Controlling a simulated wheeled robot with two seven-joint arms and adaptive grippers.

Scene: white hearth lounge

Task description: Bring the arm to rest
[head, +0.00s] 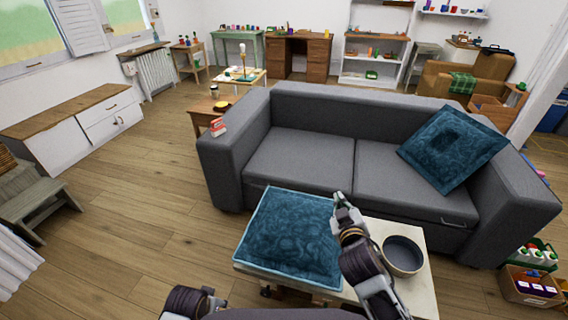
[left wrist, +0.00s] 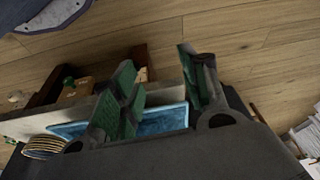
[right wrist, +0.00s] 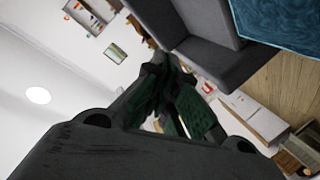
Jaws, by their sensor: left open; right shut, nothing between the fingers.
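My right gripper (head: 343,203) is raised in front of the sofa, at the right edge of a blue cushion in the head view. In the right wrist view its dark green fingers (right wrist: 172,90) are closed together with nothing between them. My left gripper (left wrist: 160,85) shows in the left wrist view with its green fingers spread wide and nothing gripped. Behind these fingers a strip of blue cushion (left wrist: 165,122) shows. In the head view only a part of my left arm shows at the bottom edge, and its gripper is out of sight.
The blue cushion (head: 285,235) lies on a low pale table (head: 424,288), left of a grey bowl (head: 403,256). The grey sofa (head: 300,160) stands close behind, with another blue cushion (head: 453,150). A crate of bottles (head: 532,287) is at right.

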